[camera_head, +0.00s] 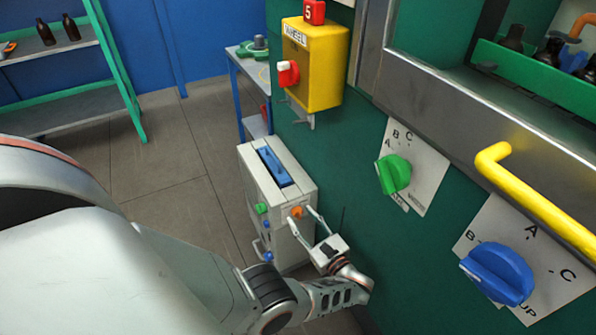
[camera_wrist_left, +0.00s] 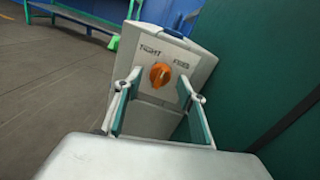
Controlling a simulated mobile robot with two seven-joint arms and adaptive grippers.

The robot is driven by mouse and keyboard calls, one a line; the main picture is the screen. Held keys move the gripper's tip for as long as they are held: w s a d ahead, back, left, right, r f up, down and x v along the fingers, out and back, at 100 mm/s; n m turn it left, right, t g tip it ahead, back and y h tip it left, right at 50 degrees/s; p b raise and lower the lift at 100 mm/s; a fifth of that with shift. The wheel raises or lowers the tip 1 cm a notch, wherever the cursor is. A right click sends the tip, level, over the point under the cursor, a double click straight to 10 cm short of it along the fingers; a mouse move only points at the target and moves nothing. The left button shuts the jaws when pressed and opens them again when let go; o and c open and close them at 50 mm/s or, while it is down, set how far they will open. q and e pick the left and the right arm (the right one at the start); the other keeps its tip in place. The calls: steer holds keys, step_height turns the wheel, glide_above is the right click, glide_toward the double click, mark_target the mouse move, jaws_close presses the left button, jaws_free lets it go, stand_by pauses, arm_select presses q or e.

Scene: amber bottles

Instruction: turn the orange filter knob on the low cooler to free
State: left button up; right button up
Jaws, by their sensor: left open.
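The low cooler (camera_head: 262,187) is a pale grey box standing on the floor against the green wall. Its orange filter knob (camera_head: 297,212) is on the front face. In the left wrist view the orange knob (camera_wrist_left: 160,75) shows between the fingers, with the word "TIGHT" at its upper left and smaller, blurred lettering at its upper right. My left gripper (camera_head: 304,224) is open, its fingers pointing at the knob from the front. In the left wrist view its fingers (camera_wrist_left: 158,88) stand either side of the knob with gaps; contact is not seen. My right gripper is out of view.
The cooler also has a green knob (camera_head: 262,208) and a blue top handle (camera_head: 274,167). The wall to the right carries a green knob (camera_head: 394,174), a blue knob (camera_head: 497,273), a yellow rail (camera_head: 535,203) and a yellow box (camera_head: 318,65). The floor at left is clear.

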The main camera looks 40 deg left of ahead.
arm_select(q)
steer(key=shift+w+a, duration=0.1)
steer(key=shift+a, duration=0.1)
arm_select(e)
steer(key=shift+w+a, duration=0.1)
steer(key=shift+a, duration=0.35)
arm_select(q)
steer(key=c, duration=1.1)
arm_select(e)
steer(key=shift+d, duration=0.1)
